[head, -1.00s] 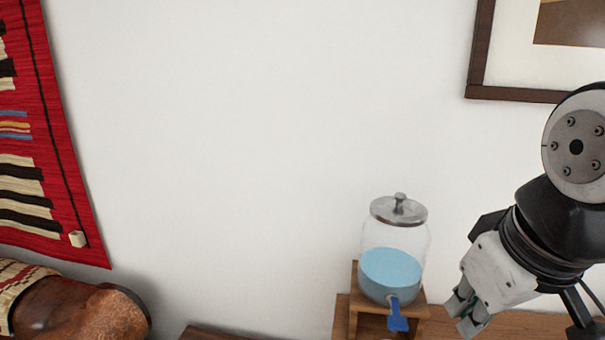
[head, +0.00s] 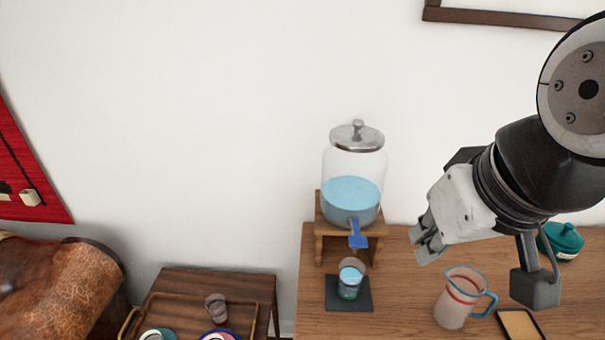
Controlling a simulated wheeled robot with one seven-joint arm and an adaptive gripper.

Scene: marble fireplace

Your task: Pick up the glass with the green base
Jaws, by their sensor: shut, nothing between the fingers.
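A small glass (head: 350,279) with a greenish lower part and bluish contents stands upright on a dark square mat (head: 334,295). It is on the wooden table, in front of the water dispenser. Another small glass (head: 216,307) stands on a tray at the lower left; its base colour is too small to tell. My gripper (head: 423,248) is shut and empty. In the picture it is above and to the right of the glass on the mat, apart from it.
The dispenser (head: 352,190) sits on a wooden stand (head: 319,231) with a blue tap. A pitcher (head: 455,299) with a blue handle, a dark-framed flat item (head: 519,325) and a teal lidded pot (head: 562,240) are to the right. The tray (head: 180,303) holds several items on a lower table.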

